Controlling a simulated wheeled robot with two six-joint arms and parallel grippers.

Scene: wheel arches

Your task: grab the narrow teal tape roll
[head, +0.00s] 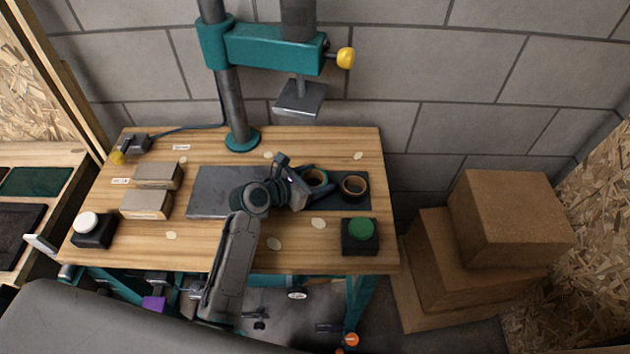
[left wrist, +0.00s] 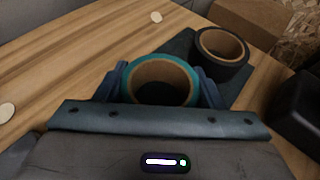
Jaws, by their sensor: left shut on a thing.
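The teal tape roll (left wrist: 161,61) lies between the two fingers of my left gripper (left wrist: 160,90) in the left wrist view. The gripper is shut on it, one finger at each side. In the head view the roll (head: 318,176) shows partly behind my left gripper (head: 308,183), on the dark mat. A black tape roll (head: 354,187) lies to its right on the same mat and also shows in the left wrist view (left wrist: 222,53), apart from my gripper. Whether the teal roll touches the mat is hard to tell. My right gripper is out of view.
A teal press with a dark column (head: 233,100) stands behind the work. A grey plate (head: 212,190) lies left of the mat (head: 335,203). A green button box (head: 360,236) is at the front right. Wooden blocks (head: 157,176) and a white button box (head: 93,230) are on the left.

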